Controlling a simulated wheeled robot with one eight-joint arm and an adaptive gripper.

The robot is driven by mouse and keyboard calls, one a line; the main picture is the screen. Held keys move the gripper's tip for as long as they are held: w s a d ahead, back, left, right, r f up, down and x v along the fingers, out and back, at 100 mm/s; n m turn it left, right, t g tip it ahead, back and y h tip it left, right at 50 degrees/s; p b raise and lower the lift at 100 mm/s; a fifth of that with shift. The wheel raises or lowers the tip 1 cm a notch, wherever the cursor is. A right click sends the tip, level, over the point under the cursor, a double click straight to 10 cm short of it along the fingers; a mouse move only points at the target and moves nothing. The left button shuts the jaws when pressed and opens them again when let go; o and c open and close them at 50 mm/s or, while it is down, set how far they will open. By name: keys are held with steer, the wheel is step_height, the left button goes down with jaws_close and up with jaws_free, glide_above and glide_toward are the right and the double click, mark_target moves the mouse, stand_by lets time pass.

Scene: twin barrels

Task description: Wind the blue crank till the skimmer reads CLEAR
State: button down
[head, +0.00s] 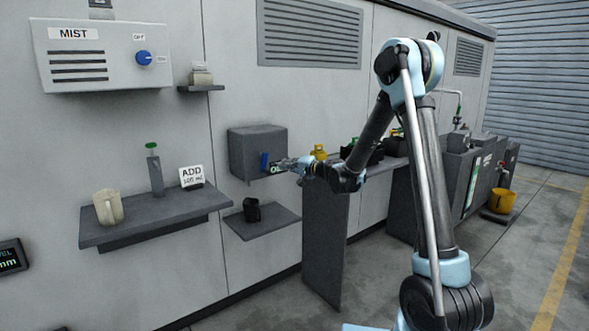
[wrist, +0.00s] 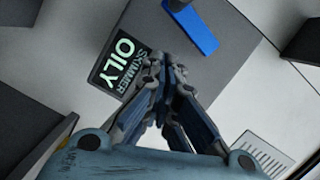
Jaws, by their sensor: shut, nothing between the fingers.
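The skimmer is a grey box (head: 256,148) on the wall, and its dark display (wrist: 120,64) reads "SKIMMER OILY" in the wrist view. The blue crank (head: 264,160) is a flat blue bar on the box; it also shows at the top of the wrist view (wrist: 196,30). My gripper (head: 282,166) is in front of the box, just right of the crank in the head view. In the wrist view its fingers (wrist: 160,62) are shut and empty, beside the display and apart from the crank in the picture. The fingers partly cover the display in the head view.
A small shelf (head: 264,226) with a black cup (head: 252,209) is below the box. A wider shelf (head: 150,220) at left holds a beige mug (head: 108,207) and an "ADD" sign (head: 192,176). A bench with several items stands behind my arm at right.

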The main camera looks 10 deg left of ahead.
mark_target(265, 164)
steer(key=shift+s+a+f, duration=0.35)
steer(key=shift+s+a, duration=0.25)
steer(key=shift+s, duration=0.15)
steer(key=shift+s+a+f, duration=0.35)
steer(key=shift+s+a, duration=0.25)
steer(key=shift+s, duration=0.1)
steer(key=shift+s+a+f+m, duration=0.25)
steer(key=shift+s+a+m, duration=0.25)
steer(key=shift+m, duration=0.2)
steer(key=shift+d, duration=0.1)
